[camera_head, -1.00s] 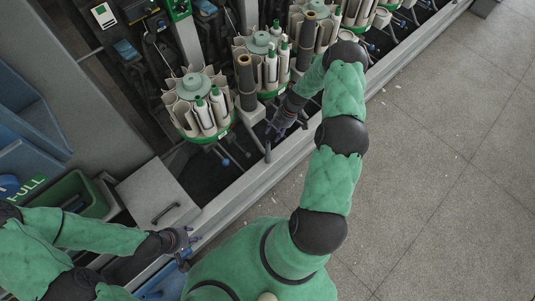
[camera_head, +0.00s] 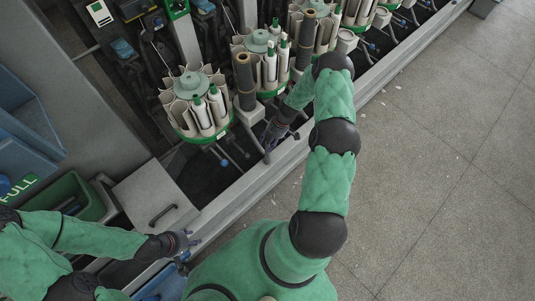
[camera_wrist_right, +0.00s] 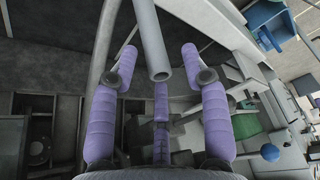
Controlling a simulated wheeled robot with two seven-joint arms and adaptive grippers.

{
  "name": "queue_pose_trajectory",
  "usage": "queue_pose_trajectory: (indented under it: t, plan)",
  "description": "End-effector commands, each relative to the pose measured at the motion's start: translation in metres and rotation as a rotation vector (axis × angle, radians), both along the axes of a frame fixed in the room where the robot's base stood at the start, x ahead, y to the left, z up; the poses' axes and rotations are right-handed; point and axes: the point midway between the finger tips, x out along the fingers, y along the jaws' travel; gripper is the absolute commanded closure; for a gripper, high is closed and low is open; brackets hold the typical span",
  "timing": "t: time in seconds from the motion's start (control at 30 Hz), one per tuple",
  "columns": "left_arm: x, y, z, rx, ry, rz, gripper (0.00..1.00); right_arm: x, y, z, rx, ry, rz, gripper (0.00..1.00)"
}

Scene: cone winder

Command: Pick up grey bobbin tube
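A grey bobbin tube (camera_wrist_right: 151,38) shows in the right wrist view. It comes down from the top edge, and its hollow end is between the purple fingers of my right gripper (camera_wrist_right: 157,62). The fingers are spread wide and I see no contact with the tube. In the head view my right gripper (camera_head: 272,139) is low beside the winder's front rail, with a small grey upright piece just at its fingers; I cannot tell if that is the tube. My left gripper (camera_head: 188,246) is at the lower left with its fingers apart, holding nothing visible.
Round magazines (camera_head: 194,104) with white-and-green bobbins stand along the machine, with a dark brown tube (camera_head: 246,82) close to my right gripper. The front rail (camera_head: 240,191) runs diagonally. A grey box lid (camera_head: 152,198) and green bin (camera_head: 77,196) are at left. The floor at right is clear.

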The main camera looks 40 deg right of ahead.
Motion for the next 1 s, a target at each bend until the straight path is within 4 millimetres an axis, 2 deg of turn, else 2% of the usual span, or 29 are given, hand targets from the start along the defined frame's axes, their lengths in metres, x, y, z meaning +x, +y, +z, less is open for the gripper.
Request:
queue_pose_trajectory:
  t: [0.03,0.13,0.63,0.77,0.87,1.0]
  plan:
    - [0.000,0.000,0.000,0.000,0.000,0.000,0.60,0.000,0.000,0.000,0.000,0.000,0.000,0.71]
    - [0.000,0.000,0.000,0.000,0.000,0.000,0.60,0.000,0.000,0.000,0.000,0.001,0.000,1.00]
    - [0.000,0.000,0.003,0.000,0.000,0.000,0.60,0.000,0.000,0.005,0.000,0.001,0.000,1.00]
    - [0.000,0.000,0.009,0.000,0.000,0.000,0.60,0.000,0.000,0.017,0.000,0.001,0.000,1.00]
    - [0.000,0.000,0.017,0.000,0.000,0.000,0.60,0.001,-0.001,0.033,0.000,-0.001,0.001,1.00]
    - [0.000,0.000,0.026,0.000,0.000,0.000,0.60,-0.013,0.011,0.055,0.001,0.001,0.000,1.00]
